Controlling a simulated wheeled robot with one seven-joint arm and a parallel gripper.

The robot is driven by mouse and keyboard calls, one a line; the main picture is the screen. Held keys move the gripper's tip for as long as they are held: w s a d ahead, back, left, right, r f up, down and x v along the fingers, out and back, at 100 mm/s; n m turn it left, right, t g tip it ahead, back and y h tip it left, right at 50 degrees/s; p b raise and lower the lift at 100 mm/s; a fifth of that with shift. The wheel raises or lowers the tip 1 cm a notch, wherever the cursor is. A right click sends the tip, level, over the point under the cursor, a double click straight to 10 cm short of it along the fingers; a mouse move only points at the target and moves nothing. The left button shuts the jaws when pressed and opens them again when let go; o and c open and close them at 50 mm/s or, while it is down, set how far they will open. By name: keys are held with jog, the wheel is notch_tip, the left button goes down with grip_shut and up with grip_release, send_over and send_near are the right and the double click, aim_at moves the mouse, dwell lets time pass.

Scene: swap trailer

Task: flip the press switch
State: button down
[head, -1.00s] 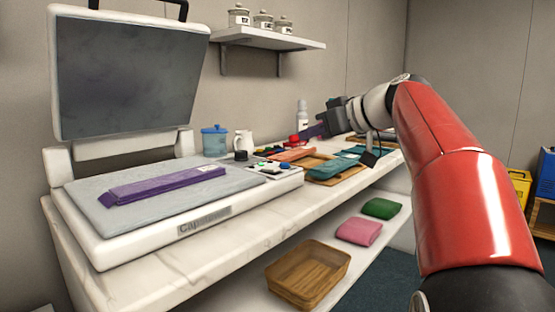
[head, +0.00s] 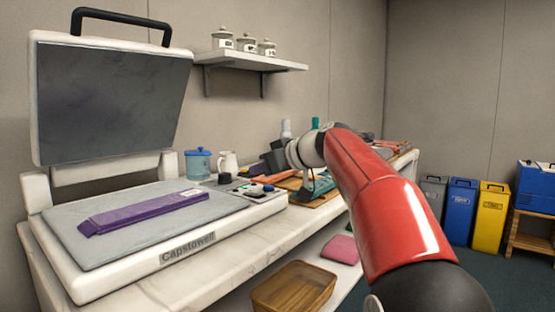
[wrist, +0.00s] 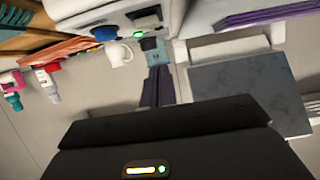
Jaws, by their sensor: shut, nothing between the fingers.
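The white press (head: 165,255) stands on the counter with its lid (head: 115,100) raised. Its control panel (head: 262,195) is at the right end of its base, with a blue knob, a small green light and a dark switch-like part. In the wrist view the blue knob (wrist: 103,33), the green light (wrist: 138,34) and the dark part (wrist: 147,20) show at the top; I cannot tell the switch's position.
A purple folded cloth (head: 145,211) lies on the press bed. A blue jar (head: 198,164) and white jug (head: 228,163) stand close behind the panel. A wall shelf (head: 250,61) holds canisters. A wooden basket (head: 293,289) is below. Bins (head: 459,211) stand at right.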

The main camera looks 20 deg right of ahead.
aim_at(264, 198)
jog(key=shift+s+d+f, duration=0.15)
jog(key=shift+s+f, duration=0.05)
jog(key=shift+f, duration=0.75)
jog(key=shift+s+d+f, duration=0.1)
jog(key=shift+s+f, duration=0.05)
jog(key=shift+f, duration=0.75)
